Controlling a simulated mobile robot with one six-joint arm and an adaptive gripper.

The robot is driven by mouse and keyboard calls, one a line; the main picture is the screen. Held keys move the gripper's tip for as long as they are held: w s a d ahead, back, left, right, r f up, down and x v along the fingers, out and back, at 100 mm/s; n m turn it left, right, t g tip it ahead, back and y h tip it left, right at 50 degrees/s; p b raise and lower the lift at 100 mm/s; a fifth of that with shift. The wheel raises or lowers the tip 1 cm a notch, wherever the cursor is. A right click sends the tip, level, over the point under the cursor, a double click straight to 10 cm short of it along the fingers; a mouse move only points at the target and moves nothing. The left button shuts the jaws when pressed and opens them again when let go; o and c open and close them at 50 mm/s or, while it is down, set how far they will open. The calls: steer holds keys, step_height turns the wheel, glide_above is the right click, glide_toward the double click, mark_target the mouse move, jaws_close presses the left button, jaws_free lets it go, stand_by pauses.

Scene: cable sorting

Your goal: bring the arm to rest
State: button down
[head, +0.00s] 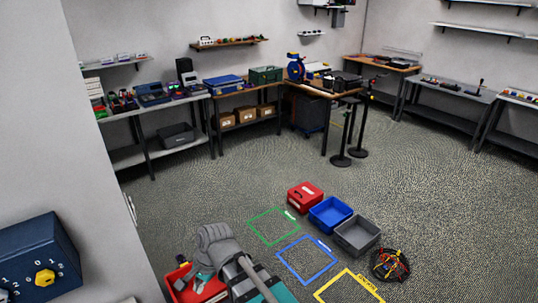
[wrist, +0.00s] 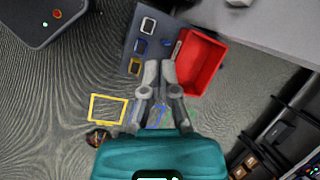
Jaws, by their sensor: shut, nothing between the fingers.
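My gripper (wrist: 160,68) shows in the wrist view with its two grey fingers close together and nothing held between them. The fingertips lie in the picture beside a red open tray (wrist: 218,62) and a grey board (wrist: 125,65) with small framed items. I cannot tell the height of the fingers above them. In the head view, my grey and teal arm fills the bottom centre, and a red tray (head: 178,280) shows partly behind it at the lower left. The fingers are hard to make out there.
Green (head: 272,226), blue (head: 305,260) and yellow (head: 349,287) outlines mark the floor. Beside them stand a red box (head: 305,194), a blue bin (head: 331,226), a grey bin (head: 357,247) and a round holder with cables (head: 390,265). Workbenches (head: 150,108) line the walls; the middle floor is clear.

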steer(key=w+d+f+n+h+b, duration=0.1)
steer(key=w+d+f, duration=0.1)
steer(key=d, duration=1)
steer(key=w+d+f+n+t+h+b, duration=0.1)
steer(key=w+d+f+n+b, duration=0.1)
steer(key=d, duration=1)
steer(key=w+d+f+n+h+b, duration=0.1)
steer(key=w+d+f+n+b, duration=0.1)
steer(key=d, duration=1.1)
steer(key=shift+w+f+t+h, duration=0.3)
steer(key=shift+w+f+h, duration=0.15)
steer(key=shift+w, duration=0.75)
